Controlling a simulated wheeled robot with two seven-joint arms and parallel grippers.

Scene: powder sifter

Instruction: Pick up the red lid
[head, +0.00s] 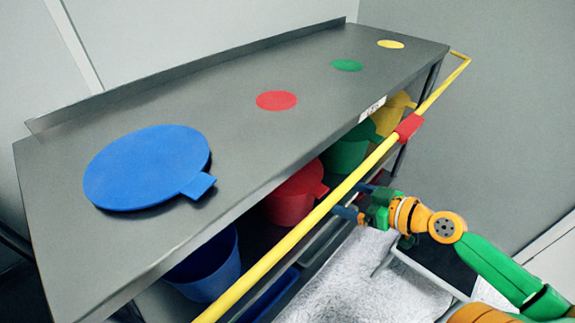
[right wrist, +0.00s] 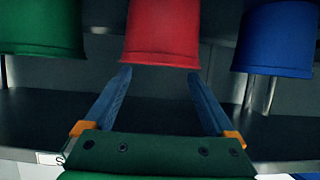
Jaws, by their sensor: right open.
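The red lid (head: 298,180) sits on the red bucket on the shelf under the tabletop, its tab toward the front and its rear part hidden by the table edge. In the right wrist view the red bucket (right wrist: 162,30) shows at top centre, widest at its lower end in the picture; the lid cannot be told apart there. My right gripper (head: 354,200) is in front of the red bucket beside the yellow rail. Its two blue fingers (right wrist: 158,74) are spread with nothing between them, apart from the bucket. My left gripper is not in view.
A blue lid (head: 145,165) lies on the grey tabletop (head: 215,115), near a red disc (head: 276,100). A blue bucket (head: 207,268) and green bucket (head: 345,152) flank the red one below. The yellow rail (head: 340,190) runs along the table front.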

